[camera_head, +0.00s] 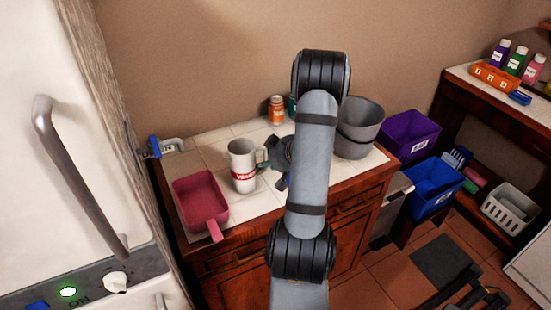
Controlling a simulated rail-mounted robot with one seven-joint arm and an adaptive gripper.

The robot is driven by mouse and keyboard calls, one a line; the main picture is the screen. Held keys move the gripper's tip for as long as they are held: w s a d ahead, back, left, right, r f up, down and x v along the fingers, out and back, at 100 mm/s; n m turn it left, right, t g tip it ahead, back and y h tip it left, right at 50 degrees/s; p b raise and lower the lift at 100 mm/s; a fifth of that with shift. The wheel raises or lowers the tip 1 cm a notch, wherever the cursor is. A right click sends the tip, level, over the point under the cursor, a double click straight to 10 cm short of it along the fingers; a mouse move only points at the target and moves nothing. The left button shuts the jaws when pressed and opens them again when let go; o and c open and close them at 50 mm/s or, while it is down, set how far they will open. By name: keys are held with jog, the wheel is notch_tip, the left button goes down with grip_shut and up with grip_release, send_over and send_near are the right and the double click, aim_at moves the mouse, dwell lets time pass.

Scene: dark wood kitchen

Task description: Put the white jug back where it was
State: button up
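The white jug (241,158) with a red band stands upright on the tiled counter (210,150), left of my arm. Its handle side faces right, toward my gripper (270,166). My gripper is close beside the jug at handle height, partly hidden behind my arm. I cannot tell whether its fingers touch or enclose the handle, or how far apart they are.
A pink pan (200,197) lies left of the jug, its handle over the counter's front edge. An orange-brown jar (276,110) stands behind. Grey pots (358,128) stand right of my arm. A blue clamp-like thing (156,147) is at the left edge.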

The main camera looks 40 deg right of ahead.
jog(key=p+v, duration=0.1)
jog(key=v, duration=1)
jog(key=shift+p, duration=0.3)
jog(key=shift+d, duration=0.1)
